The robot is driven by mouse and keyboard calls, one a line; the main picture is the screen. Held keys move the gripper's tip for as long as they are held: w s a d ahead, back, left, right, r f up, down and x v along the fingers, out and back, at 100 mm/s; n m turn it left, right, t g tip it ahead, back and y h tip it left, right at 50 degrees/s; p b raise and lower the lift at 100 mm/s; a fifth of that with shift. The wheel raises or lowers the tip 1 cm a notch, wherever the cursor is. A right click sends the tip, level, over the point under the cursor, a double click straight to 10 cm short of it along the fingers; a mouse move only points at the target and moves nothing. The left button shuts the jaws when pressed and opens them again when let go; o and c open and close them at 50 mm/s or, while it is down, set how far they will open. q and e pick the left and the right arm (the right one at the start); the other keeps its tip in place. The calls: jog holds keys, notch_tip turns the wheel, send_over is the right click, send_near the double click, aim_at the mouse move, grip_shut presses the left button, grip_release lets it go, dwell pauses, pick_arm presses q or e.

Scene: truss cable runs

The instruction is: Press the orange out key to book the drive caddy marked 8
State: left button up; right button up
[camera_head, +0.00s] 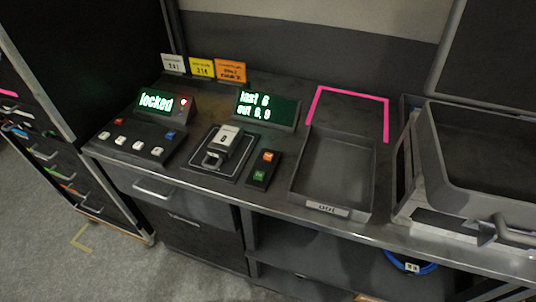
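The orange key (268,156) sits at the top of a small black key block on the bench, with a green key (260,175) below it. To its left, a grey drive caddy (229,138) lies on a black, white-outlined pad (198,165). Its white label bears one small character, too small to read surely as 8. A green-lit display (267,110) behind shows "last 6" and an "out" line with two digits that look like 9, 9. Neither of my grippers is in view.
A second display (156,102) reads "locked" beside a red light, above a panel of buttons (135,142). An empty grey tray (333,168) marked "out" stands right of the keys, before a pink outline (349,91). An open case (480,150) fills the right end.

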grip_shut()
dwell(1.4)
